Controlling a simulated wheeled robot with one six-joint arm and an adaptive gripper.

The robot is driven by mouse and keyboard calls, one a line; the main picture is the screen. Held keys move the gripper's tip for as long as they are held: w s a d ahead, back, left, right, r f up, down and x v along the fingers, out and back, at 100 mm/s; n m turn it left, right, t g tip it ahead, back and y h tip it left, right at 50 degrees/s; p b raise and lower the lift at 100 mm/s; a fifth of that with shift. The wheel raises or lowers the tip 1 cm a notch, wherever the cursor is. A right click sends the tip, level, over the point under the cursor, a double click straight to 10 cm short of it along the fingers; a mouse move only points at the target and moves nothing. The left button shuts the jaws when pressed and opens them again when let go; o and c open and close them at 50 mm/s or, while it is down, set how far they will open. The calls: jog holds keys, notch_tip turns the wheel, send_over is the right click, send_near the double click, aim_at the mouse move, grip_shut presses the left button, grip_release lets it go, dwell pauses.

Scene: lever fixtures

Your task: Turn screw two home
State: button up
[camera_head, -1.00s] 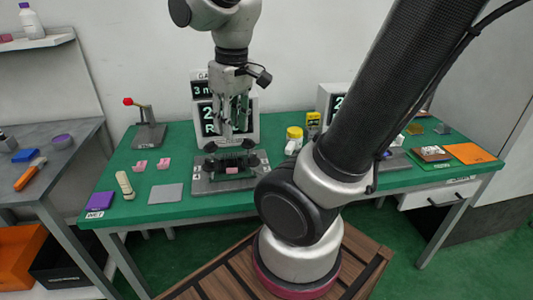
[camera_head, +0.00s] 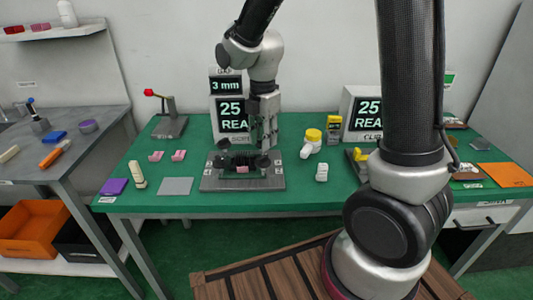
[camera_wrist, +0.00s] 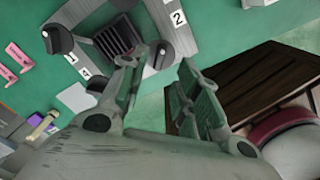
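The grey clamp fixture (camera_head: 275,183) stands on the green table, with a dark ribbed block (camera_wrist: 118,38) and a pink piece (camera_head: 242,169) at its middle. Black knobbed screws sit around the block. In the wrist view the label "2" (camera_wrist: 178,18) is on the fixture's right arm, and a black-capped screw (camera_wrist: 160,54) is the nearest one to it. Another black knob (camera_wrist: 57,40) is by label "1". My gripper (camera_head: 266,143) is above the fixture's right rear side. Its fingers (camera_wrist: 159,64) are apart with nothing between them; contact with the screw cannot be told.
A display box (camera_head: 231,115) stands behind the fixture. A red-knobbed lever (camera_head: 170,122), pink pieces (camera_head: 178,156) and a grey plate (camera_head: 175,186) are left. The table front is clear.

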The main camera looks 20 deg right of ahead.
aim_at(263, 156)
notch_tip(263, 156, down, 6)
jog(key=shift+r, duration=0.1)
grip_shut()
